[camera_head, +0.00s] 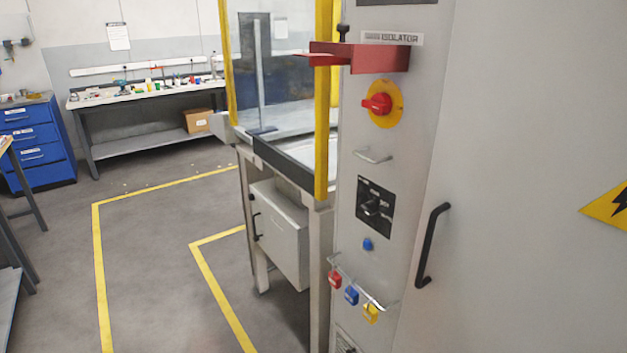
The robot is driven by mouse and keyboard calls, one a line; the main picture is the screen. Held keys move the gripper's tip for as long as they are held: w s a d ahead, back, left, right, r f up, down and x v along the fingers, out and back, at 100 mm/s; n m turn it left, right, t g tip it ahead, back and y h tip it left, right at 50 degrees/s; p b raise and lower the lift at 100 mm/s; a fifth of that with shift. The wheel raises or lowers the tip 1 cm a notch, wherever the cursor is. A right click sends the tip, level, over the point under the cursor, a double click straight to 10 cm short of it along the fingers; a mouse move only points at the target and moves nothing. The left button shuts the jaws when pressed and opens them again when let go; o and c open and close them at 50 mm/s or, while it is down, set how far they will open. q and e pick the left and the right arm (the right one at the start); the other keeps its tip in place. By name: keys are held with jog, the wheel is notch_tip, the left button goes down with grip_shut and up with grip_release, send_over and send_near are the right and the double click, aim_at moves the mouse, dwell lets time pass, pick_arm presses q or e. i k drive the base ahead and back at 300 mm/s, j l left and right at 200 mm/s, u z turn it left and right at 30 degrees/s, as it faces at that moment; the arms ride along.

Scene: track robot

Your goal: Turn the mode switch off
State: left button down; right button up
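The mode switch appears to be the dark knob (373,207) on a black square plate (362,190) on the grey cabinet front. Small white markings surround the knob, but they are too small to read. The knob looks tilted across the plate; I cannot tell which marking it points to. Above it is a red rotary knob (378,103) on a yellow disc (397,98), under a label (395,38) reading "ISOLATOR". Neither of my grippers is in view.
A red bracket (380,59) juts out above the isolator. A small metal handle (373,157), a blue button (367,244) and a rail with red, blue and yellow padlocks (370,313) surround the switch. A black door handle (432,245) is to the right. Open floor (150,270) lies left.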

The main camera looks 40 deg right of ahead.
aim_at(371, 206)
jog(key=i, duration=2.45)
jog(key=i+z, duration=0.15)
jog(key=z, duration=0.3)
jog(key=i+z, duration=0.15)
jog(key=z, duration=0.35)
jog(key=i+j+z, duration=0.15)
jog(key=z, duration=0.3)
jog(key=i+j+z, duration=0.1)
jog(key=z, duration=0.4)
jog(key=k+j, duration=0.05)
jog(key=j, duration=0.05)
